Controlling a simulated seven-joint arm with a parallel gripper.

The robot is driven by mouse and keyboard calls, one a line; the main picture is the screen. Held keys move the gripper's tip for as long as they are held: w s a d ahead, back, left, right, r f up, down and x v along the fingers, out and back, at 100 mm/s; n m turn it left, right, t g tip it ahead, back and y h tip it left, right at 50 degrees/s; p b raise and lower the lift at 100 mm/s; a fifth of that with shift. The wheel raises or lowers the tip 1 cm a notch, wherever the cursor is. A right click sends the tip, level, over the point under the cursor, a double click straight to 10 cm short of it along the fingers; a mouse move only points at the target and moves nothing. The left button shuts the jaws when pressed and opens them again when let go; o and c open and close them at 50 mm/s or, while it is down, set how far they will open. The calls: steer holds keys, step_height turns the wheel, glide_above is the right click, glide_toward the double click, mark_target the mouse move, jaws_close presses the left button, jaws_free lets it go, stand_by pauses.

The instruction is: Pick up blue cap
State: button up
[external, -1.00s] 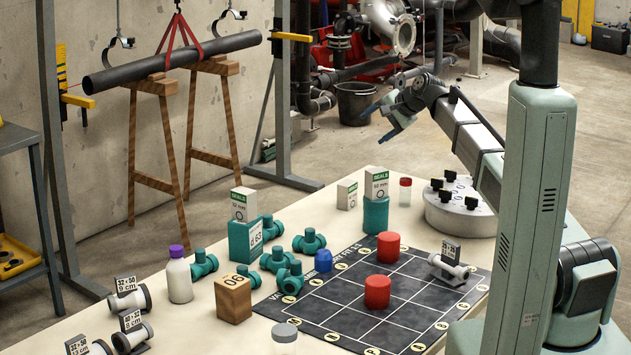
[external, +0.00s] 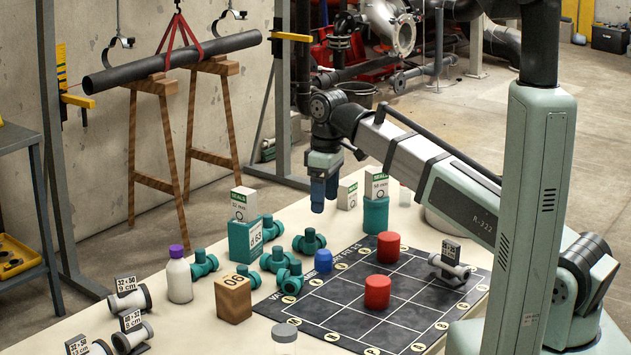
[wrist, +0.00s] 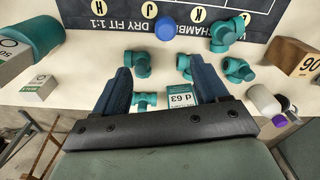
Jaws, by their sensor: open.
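Teal fittings (external: 309,242) cluster left of the cap, with a teal d 63 box (external: 245,241) and a brown box (external: 233,299). Two red caps (external: 377,292) stand on the mat. A teal cylinder (external: 376,215) carries a white box. A bottle (external: 179,277) stands at left.

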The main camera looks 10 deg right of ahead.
mark_target(322, 251)
steer(key=shift+n, duration=0.4)
steer(key=shift+s+a+f, duration=0.1)
steer(key=shift+s+f, duration=0.1)
steer(key=shift+f, duration=2.1)
steer(key=shift+s+a+f, duration=0.1)
steer(key=shift+s+f, duration=0.15)
steer(key=shift+f, duration=2.05)
steer(key=shift+s+a+f, duration=0.1)
steer(key=shift+s+f, duration=0.1)
steer(key=shift+f, duration=2.1)
steer(key=c, duration=1.1)
steer(key=shift+r, duration=0.1)
steer(key=shift+c, duration=0.2)
